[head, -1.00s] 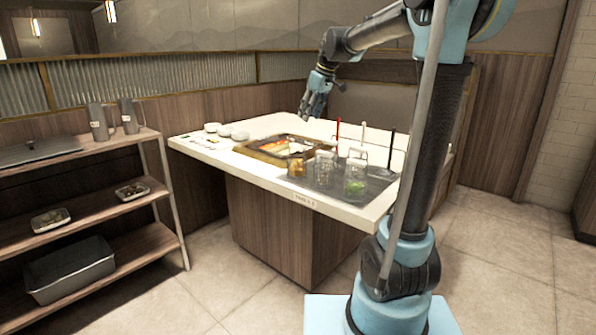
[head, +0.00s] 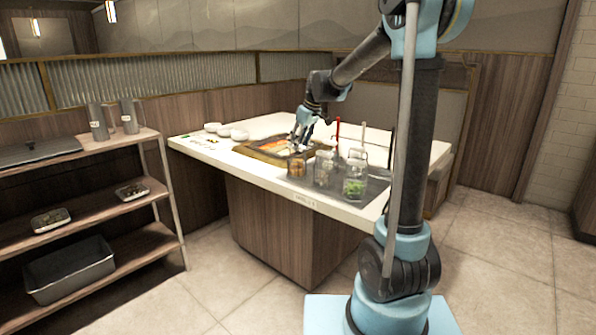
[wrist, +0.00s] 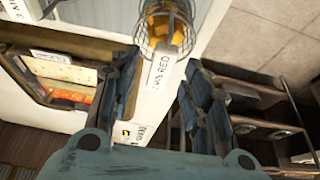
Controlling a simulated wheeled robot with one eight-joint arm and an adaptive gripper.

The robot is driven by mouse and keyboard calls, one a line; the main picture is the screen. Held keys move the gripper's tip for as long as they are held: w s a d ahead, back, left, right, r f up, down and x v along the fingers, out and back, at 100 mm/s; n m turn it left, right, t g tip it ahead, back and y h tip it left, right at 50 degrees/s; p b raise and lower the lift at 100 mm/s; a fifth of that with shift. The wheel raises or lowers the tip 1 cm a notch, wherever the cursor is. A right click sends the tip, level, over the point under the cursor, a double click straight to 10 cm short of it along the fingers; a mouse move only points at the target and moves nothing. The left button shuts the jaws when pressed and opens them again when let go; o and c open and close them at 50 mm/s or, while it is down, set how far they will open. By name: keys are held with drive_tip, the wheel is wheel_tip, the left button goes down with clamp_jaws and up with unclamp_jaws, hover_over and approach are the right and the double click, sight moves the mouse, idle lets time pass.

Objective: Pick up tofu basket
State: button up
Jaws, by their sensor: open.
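A wire basket of golden chunks (head: 297,166), which looks like the tofu basket, stands at the near left of the row of baskets on the counter. It also shows at the top of the wrist view (wrist: 168,30), beyond my fingertips. My gripper (head: 299,143) is open over the sunken sauce-well frame, behind and above this basket in the head view. In the wrist view my two fingers (wrist: 158,78) are apart with a printed label between them. Nothing is held.
A basket with pale contents (head: 323,170) and one with green contents (head: 355,182) stand to the right, close together. Upright handles, one red (head: 337,135), rise behind them. White bowls (head: 232,133) sit at the counter's left. A shelf rack (head: 95,205) stands further left.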

drive_tip(key=shift+x, duration=1.4)
clamp_jaws()
drive_tip(key=shift+r, duration=0.15)
